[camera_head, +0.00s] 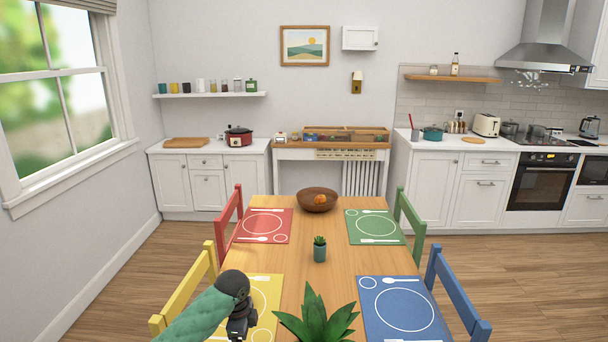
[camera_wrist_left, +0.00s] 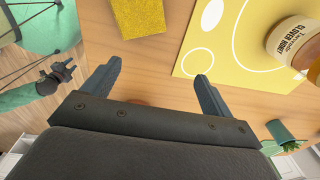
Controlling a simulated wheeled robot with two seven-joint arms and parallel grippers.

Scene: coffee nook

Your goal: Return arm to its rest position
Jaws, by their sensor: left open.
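My left gripper (camera_head: 240,326) is over the near left part of the table, above the edge of the yellow placemat (camera_head: 265,300). In the left wrist view, the left gripper (camera_wrist_left: 157,85) has its two fingers wide apart with nothing between them, over bare wood. My other green arm shows at the left of the wrist view with its dark gripper (camera_wrist_left: 60,74), too small to tell open from shut. The right gripper is not in the head view.
The wooden table (camera_head: 300,265) holds red (camera_head: 264,226), green (camera_head: 374,227) and blue (camera_head: 404,309) placemats. A spiky plant (camera_head: 316,318) and a small potted plant (camera_head: 319,250) stand mid-table. Chairs line both sides.

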